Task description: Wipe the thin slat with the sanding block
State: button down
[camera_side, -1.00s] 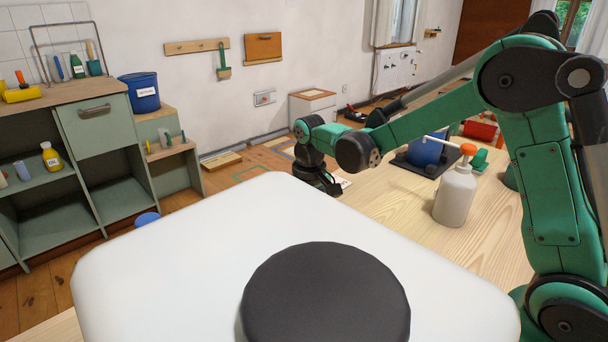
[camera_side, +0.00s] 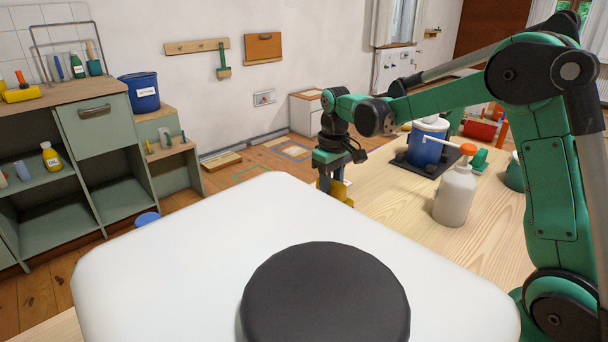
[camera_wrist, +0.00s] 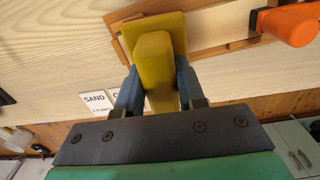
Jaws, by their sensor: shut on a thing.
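My gripper (camera_wrist: 160,78) is shut on the yellow sanding block (camera_wrist: 155,45), with one blue-grey finger on each side of its raised grip. In the side view, my gripper (camera_side: 331,178) points down and the yellow block (camera_side: 341,192) shows at its tip, partly hidden by the big white shape in front. In the wrist view, brown wooden strips (camera_wrist: 228,45) lie on the pale table beyond the block. I cannot tell which strip is the thin slat, or whether the block touches anything.
A tool with an orange handle (camera_wrist: 291,24) lies at the right of the wrist view. A white SAND card (camera_wrist: 96,103) is at the left. In the side view, a white bottle with an orange pump (camera_side: 455,192) and a blue pot (camera_side: 426,145) stand on the table (camera_side: 401,207).

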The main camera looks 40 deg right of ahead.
jog(key=shift+r, duration=2.5)
